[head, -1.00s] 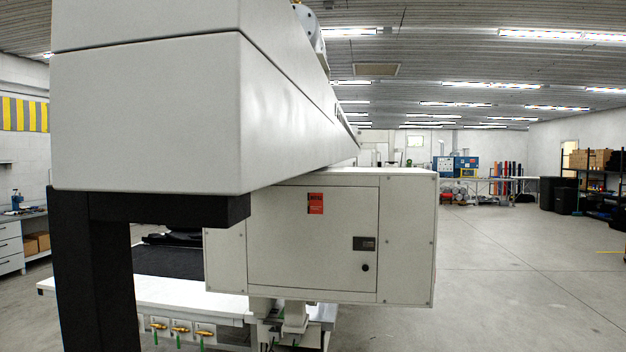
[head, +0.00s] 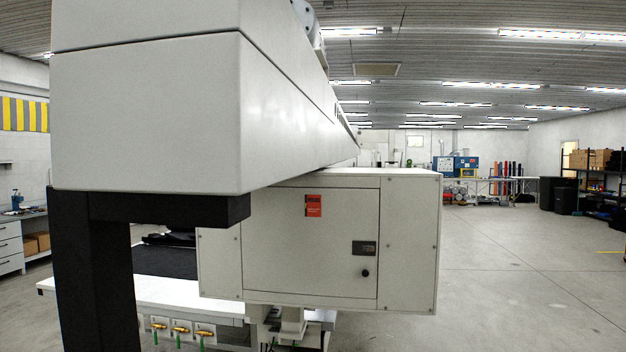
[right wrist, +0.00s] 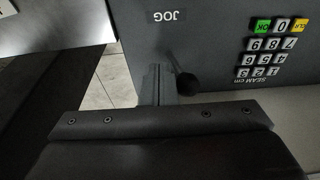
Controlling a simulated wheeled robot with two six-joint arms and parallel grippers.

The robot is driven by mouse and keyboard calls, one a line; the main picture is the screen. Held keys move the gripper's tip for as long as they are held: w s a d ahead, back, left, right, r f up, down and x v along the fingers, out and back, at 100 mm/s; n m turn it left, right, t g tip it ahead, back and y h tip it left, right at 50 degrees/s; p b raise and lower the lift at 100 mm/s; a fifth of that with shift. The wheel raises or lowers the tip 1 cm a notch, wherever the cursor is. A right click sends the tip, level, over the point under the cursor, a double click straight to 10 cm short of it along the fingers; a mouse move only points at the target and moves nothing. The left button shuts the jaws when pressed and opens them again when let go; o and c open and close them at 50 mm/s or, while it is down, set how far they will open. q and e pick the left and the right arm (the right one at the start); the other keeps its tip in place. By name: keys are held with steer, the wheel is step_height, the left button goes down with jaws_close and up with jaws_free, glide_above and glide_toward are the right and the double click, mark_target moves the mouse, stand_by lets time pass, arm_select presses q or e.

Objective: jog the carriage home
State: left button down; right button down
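The carriage (head: 310,250), a pale box with a red label, hangs under the long white gantry beam (head: 150,110) in the head view. In the right wrist view, a grey panel carries the word JOG and a black jog lever (right wrist: 187,84) with a round knob. My right gripper (right wrist: 157,75) has its two narrow fingers together at the middle, beside the lever knob. They look close to or against it; contact is not clear. Nothing shows between the fingers. My left gripper is out of view.
A keypad (right wrist: 275,48) sits beside the lever on the panel. A black post (head: 95,270) supports the beam's near end. A pale table (head: 185,296) with brass fittings lies under the beam. The floor to the right is open.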

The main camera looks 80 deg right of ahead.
steer(key=shift+d, duration=0.1)
stand_by(0.3)
steer(key=shift+d+r+p, duration=0.15)
steer(key=shift+d+p, duration=0.1)
steer(key=shift+p, duration=0.05)
steer(key=shift+w+d+p, duration=0.1)
steer(key=shift+d+p, duration=0.2)
steer(key=shift+d, duration=0.9)
step_height(320, 180, up, 8)
steer(key=shift+f, duration=0.2)
